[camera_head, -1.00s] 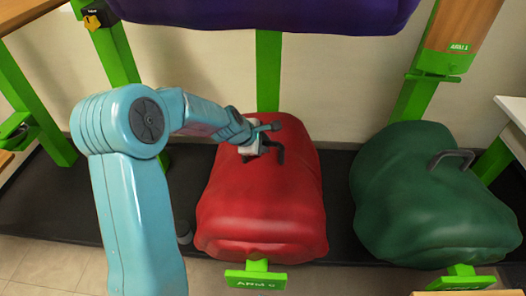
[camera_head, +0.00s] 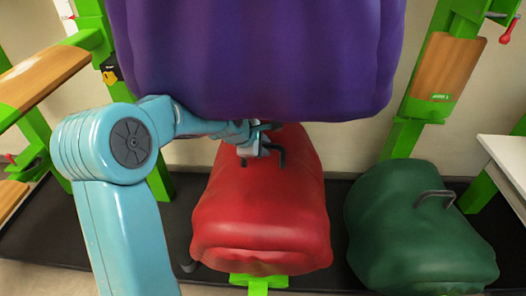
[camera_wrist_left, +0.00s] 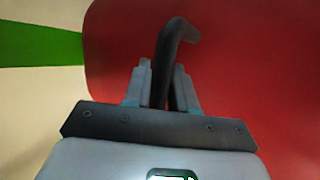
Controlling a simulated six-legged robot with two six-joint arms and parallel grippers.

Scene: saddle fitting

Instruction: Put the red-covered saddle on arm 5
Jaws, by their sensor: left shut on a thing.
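The red-covered saddle (camera_head: 262,215) fills the middle of the head view, above a green arm end (camera_head: 258,281). My left gripper (camera_head: 262,150) is at the far top part of the saddle, shut on its dark bent handle. The left wrist view shows the two fingers (camera_wrist_left: 165,88) either side of the handle (camera_wrist_left: 178,38), against the red cover (camera_wrist_left: 245,80). The saddle's far end is partly hidden by the purple saddle (camera_head: 260,60). I cannot identify arm 5; no label with that number is readable. My right gripper is not in view.
The purple saddle hangs close above my left gripper. A green-covered saddle (camera_head: 415,235) with its own handle is at right. Bare wood-topped arms show at left (camera_head: 45,80) and at upper right (camera_head: 447,68). A white table edge (camera_head: 500,165) is at far right.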

